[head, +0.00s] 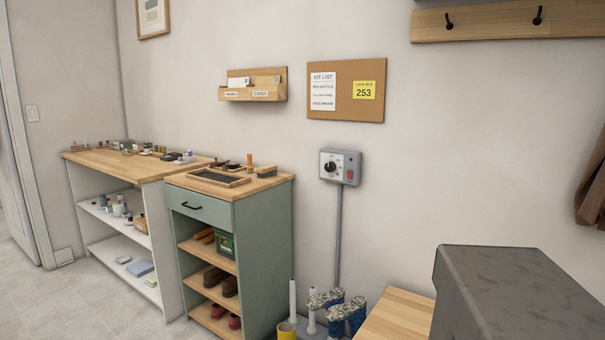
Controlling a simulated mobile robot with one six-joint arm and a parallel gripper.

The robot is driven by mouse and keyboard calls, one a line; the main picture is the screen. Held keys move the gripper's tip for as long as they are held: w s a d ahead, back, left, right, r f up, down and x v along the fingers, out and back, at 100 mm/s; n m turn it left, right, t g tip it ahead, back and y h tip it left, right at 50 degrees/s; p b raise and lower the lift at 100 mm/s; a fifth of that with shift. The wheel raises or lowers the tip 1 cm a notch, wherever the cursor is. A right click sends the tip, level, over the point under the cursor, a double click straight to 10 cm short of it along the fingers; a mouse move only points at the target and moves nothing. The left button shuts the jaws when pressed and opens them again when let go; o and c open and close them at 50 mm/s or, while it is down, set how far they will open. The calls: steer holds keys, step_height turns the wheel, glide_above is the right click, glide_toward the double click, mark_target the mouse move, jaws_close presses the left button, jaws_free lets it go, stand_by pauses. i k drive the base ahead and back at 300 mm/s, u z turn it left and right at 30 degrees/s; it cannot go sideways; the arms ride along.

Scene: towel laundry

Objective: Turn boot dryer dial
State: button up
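The boot dryer control box (340,166) is a small grey box fixed to the wall in the middle of the head view. A round black dial (330,168) with markings around it is on the left of its face. The dial's pointer setting is too small to read. A red switch (350,174) is at the right of the dial. A grey conduit (338,235) runs down the wall from the box. Upright white tubes (293,298) stand below, and blue patterned boots (346,309) are beside them. My gripper is not in view.
A green cabinet (264,245) with a wooden top stands left of the conduit, and a white shelf unit (113,225) is farther left. A wooden surface (396,312) is at the lower right. A cork board (345,91) hangs above the box. The wall around the box is clear.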

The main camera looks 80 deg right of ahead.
mark_target(330, 166)
steer(key=u, duration=0.1)
steer(key=k, duration=1.15)
steer(key=z, duration=2.95)
steer(key=i, duration=0.1)
steer(key=u, duration=1.55)
